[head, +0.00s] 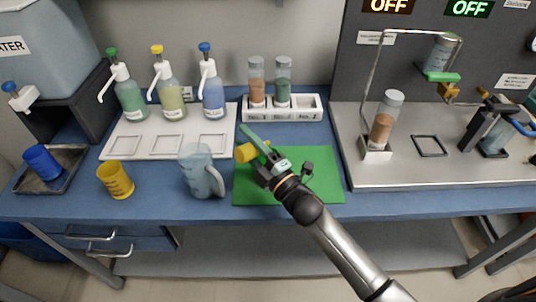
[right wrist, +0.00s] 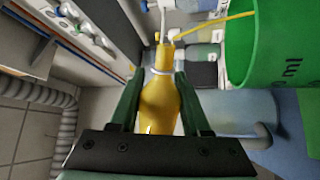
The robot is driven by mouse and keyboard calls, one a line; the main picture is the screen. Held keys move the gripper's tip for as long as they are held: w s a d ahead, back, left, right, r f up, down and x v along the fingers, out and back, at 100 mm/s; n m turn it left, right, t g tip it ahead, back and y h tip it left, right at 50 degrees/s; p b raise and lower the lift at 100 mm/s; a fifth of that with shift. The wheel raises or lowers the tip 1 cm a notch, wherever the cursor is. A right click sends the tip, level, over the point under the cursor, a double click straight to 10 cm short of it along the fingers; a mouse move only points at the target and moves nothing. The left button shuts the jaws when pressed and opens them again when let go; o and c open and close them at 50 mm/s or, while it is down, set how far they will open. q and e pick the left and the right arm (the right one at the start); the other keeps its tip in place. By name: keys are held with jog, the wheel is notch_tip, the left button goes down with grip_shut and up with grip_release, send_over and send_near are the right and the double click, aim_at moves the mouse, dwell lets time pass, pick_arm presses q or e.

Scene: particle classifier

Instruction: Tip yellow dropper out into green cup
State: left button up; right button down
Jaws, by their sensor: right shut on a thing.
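My right gripper (head: 255,147) is above the left part of the green mat, shut on the yellow dropper (head: 245,152). In the right wrist view the dropper's yellow body (right wrist: 159,103) sits between the two dark green fingers (right wrist: 160,105). Its thin yellow spout runs to the upper right, ending by the green cup (right wrist: 268,52). In the head view I cannot pick the cup out. My left gripper is not in view.
A clear pitcher (head: 200,178) stands just left of my right gripper, and a yellow cup (head: 115,180) farther left. Pump bottles (head: 170,105) and a white vial rack (head: 305,113) stand behind. The green mat (head: 315,180) looks bare on its right side.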

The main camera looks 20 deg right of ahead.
jog(key=shift+w+d+r+m+h+p, duration=0.1)
jog(key=shift+d+r+m+h+p, duration=0.15)
jog(key=shift+m+p, duration=0.5)
jog(key=shift+w+d+r+m+h+p, duration=0.1)
jog(key=shift+r+m+h+p, duration=0.3)
jog(key=shift+m, duration=0.65)
jog(key=shift+w+d+r+m+h+p, duration=0.1)
jog(key=shift+d+m+h+p, duration=0.1)
jog(key=shift+m+p, duration=0.6)
dwell(5.4)
